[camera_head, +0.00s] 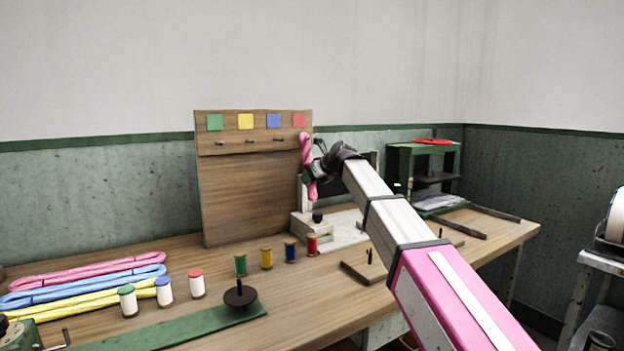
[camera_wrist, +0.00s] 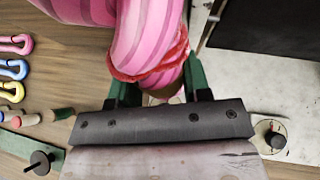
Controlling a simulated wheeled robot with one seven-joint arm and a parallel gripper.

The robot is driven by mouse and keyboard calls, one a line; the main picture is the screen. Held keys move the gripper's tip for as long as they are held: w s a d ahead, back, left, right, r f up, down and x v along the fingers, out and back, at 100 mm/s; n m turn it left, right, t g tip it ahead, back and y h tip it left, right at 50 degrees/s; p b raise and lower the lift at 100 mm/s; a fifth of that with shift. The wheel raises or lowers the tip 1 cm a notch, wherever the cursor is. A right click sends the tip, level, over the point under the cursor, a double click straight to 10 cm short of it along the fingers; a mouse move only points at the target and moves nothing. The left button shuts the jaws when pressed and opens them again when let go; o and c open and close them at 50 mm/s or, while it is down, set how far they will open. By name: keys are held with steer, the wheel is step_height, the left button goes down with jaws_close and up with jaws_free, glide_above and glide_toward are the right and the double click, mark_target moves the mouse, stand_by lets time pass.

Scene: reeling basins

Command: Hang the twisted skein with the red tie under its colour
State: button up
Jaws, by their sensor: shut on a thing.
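A pink twisted skein (camera_head: 306,146) hangs upright in my gripper (camera_head: 315,172), in front of the board's right edge. In the wrist view the skein (camera_wrist: 150,25) fills the top middle, with a red tie (camera_wrist: 152,70) around it between the green fingers of my gripper (camera_wrist: 158,84). The wooden board (camera_head: 240,190) carries green, yellow, blue and red squares along its top. The red square (camera_head: 299,119) is just above the skein's top. Pegs show under the green, yellow and blue squares; the spot under red is covered by the skein. I cannot tell whether the skein touches a peg.
Pink (camera_head: 90,270), blue (camera_head: 60,291) and yellow loose skeins lie at the table's left. Several coloured spools (camera_head: 266,257) stand before the board. A black spindle (camera_head: 240,294) stands on a green strip. A green frame (camera_head: 400,165) stands behind my arm at right.

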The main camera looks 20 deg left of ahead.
steer(key=o, duration=1.1)
steer(key=v, duration=1.1)
